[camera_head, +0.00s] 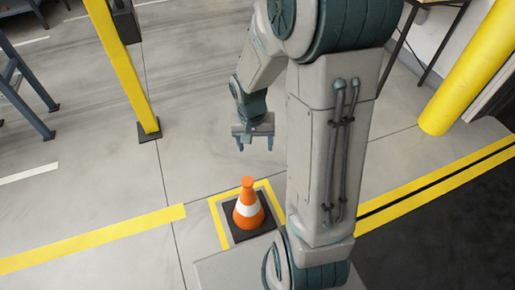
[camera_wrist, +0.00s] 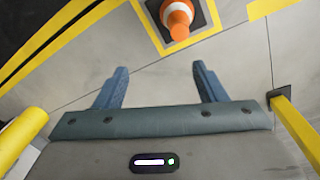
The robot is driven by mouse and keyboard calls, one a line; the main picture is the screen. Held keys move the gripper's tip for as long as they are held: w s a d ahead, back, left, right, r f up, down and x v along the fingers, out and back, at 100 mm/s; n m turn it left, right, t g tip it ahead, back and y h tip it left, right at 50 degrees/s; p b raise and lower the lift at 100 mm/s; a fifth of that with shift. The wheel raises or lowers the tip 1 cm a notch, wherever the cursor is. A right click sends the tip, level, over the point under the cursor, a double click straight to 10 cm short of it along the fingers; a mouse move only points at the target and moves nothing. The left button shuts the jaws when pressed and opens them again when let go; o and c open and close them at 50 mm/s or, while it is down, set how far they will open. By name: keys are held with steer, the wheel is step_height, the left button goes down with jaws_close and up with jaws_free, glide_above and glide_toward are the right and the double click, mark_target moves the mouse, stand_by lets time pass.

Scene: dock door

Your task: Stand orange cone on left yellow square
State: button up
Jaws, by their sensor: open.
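The orange cone (camera_head: 248,207) with a white band and a dark square base stands upright inside a yellow square outline (camera_head: 219,225) on the floor. My arm hides part of the square's right side in the head view. The cone (camera_wrist: 178,17) also shows at the top of the wrist view, with the yellow outline (camera_wrist: 152,36) around its base. My gripper (camera_head: 255,145) is open and empty, beyond the cone in the head view. In the wrist view its two blue fingers (camera_wrist: 160,87) are spread wide, with bare floor between them. I see only one yellow square.
A yellow post (camera_head: 125,70) stands left of my gripper on a dark foot. A thick yellow bollard (camera_head: 470,75) stands at the right. A dark mat or ramp (camera_head: 440,235) lies at the lower right. Yellow floor lines (camera_head: 90,238) run across. Grey floor around my gripper is clear.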

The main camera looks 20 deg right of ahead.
steer(key=s+a+r+n+t, duration=0.1)
steer(key=s+a+r+n, duration=0.2)
steer(key=s+r, duration=0.8)
steer(key=shift+r+n+t+y, duration=0.35)
steer(key=shift+r+n, duration=0.2)
steer(key=shift+n, duration=0.35)
